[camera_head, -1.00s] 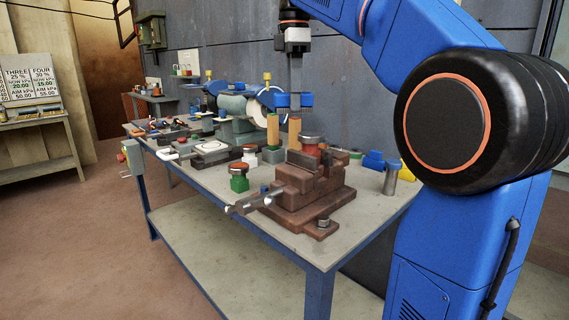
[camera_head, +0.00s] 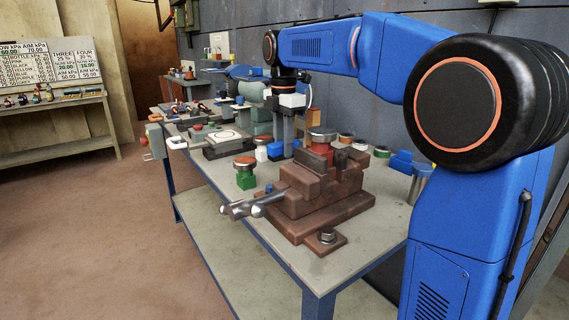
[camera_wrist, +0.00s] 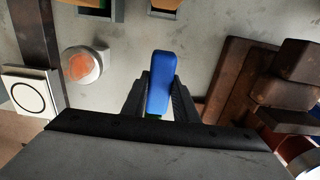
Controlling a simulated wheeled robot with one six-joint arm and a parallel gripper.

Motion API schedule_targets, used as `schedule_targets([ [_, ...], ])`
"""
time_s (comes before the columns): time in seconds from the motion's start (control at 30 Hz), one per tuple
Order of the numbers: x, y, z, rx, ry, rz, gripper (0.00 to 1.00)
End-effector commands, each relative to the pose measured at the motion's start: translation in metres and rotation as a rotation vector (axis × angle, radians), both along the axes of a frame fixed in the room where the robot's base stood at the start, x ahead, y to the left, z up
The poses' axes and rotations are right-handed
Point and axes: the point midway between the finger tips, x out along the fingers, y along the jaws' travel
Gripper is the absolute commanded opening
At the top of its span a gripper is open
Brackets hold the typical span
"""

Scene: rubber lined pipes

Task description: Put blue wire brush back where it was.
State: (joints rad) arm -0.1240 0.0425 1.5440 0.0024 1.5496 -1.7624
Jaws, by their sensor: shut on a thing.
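The blue wire brush (camera_head: 276,151) is in my gripper (camera_head: 284,148), low over the workbench (camera_head: 222,172) in the head view. It is behind the green-based jar and left of the brown vise. In the wrist view the brush (camera_wrist: 161,78) is a long blue block between the two dark fingers of my gripper (camera_wrist: 160,98), which are shut on it. Its bristles are hidden there. I cannot tell whether the brush touches the bench top.
The brown vise (camera_head: 318,199) stands close on the right, its handle jutting left. A jar with an orange top (camera_head: 245,165) sits on a green block in front. Another blue object (camera_head: 401,161) lies right of the vise. A white plate (camera_wrist: 28,92) lies left in the wrist view.

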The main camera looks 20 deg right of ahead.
Motion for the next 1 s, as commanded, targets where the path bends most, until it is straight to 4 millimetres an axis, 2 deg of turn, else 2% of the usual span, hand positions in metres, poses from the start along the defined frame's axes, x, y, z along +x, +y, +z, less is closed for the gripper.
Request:
schedule_targets([
  [0.27, 0.0, 0.0, -0.019, 0.0, 0.0, -0.001, 0.08],
  [0.5, 0.0, 0.0, -0.049, 0.0, 0.001, -0.001, 0.08],
  [0.9, 0.0, 0.0, -0.054, 0.0, -0.001, -0.001, 0.08],
  [0.93, 0.0, 0.0, -0.054, 0.0, -0.001, -0.001, 0.31],
  [1.0, 0.0, 0.0, -0.054, 0.0, -0.001, -0.001, 0.45],
])
